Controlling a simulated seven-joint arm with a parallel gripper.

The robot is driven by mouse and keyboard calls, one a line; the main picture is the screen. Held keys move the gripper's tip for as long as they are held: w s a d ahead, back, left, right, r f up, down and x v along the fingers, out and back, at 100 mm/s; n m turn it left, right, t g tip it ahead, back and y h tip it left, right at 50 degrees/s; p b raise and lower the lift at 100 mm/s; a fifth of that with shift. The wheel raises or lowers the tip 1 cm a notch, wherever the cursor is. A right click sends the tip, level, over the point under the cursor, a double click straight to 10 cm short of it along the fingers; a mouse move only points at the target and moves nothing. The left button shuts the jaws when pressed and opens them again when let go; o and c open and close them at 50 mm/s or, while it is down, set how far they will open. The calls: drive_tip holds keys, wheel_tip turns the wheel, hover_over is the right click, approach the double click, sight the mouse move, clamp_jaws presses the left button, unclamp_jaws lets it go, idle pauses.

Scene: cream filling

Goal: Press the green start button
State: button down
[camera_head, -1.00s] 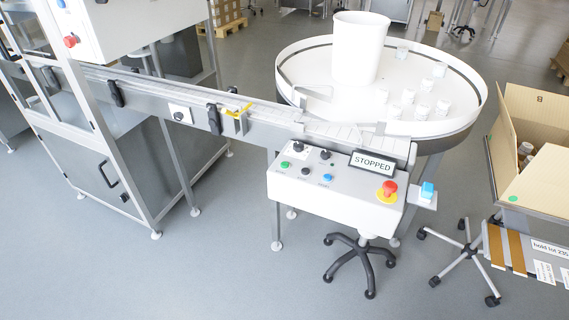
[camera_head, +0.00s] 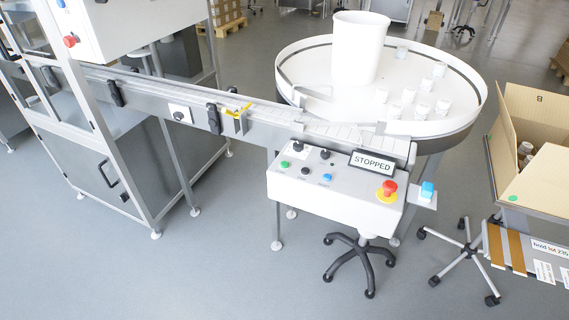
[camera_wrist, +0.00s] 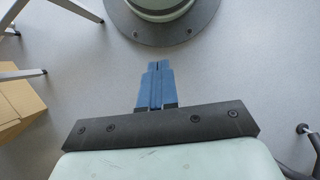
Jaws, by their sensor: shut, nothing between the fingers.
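The green start button (camera_head: 285,164) sits at the left of the white control box (camera_head: 335,195), on its top panel. The display on the box (camera_head: 372,163) reads STOPPED. A black button, a blue button (camera_head: 325,177), black knobs and a red emergency stop (camera_head: 389,188) share the panel. My gripper (camera_wrist: 157,66) shows only in the wrist view, its blue fingers closed together and empty above the grey floor. The green button is not in the wrist view, and my gripper is not in the head view.
A conveyor (camera_head: 200,106) runs behind the box to a round turntable (camera_head: 463,112) with small white jars and a white bin (camera_head: 360,48). An open cardboard box (camera_head: 545,178) stands at right. A round dark base (camera_wrist: 163,32) is near the fingers in the wrist view.

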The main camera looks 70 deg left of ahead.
drive_tip(key=w+a+r+n+t+y, duration=0.1)
drive_tip(key=a+r+n+t, duration=0.15)
drive_tip(key=a+r, duration=0.75)
drive_tip(key=a+r+n+t, duration=0.1)
drive_tip(key=a+r+n, duration=0.15)
drive_tip(key=a, duration=1.65)
drive_tip(key=w+a+r+n+t+y, duration=0.15)
drive_tip(key=a+r+n, duration=0.3)
drive_tip(key=a, duration=0.95)
drive_tip(key=s+a+r+n+t+y, duration=0.1)
drive_tip(key=s+a+r+n, duration=0.1)
drive_tip(key=s+a+r, duration=0.6)
drive_tip(key=s+a+r+n+t+y, duration=0.15)
drive_tip(key=s+a+r, duration=0.25)
drive_tip(key=a+r, duration=0.65)
drive_tip(key=s+a+r+n+t+y, duration=0.1)
drive_tip(key=s+a+r+n+t, duration=0.15)
drive_tip(key=s+a+r, duration=0.55)
drive_tip(key=w+a+r+n+t, duration=0.1)
drive_tip(key=w+a+r+n, duration=0.2)
drive_tip(key=r, duration=0.4)
drive_tip(key=w+a+r+n+t, duration=0.2)
drive_tip(key=w+r+n, duration=0.3)
drive_tip(key=n, duration=0.3)
drive_tip(key=shift+w+a+r+t+h, duration=0.15)
drive_tip(key=shift+a+r+t+h, duration=0.2)
drive_tip(key=shift+a+r, duration=0.45)
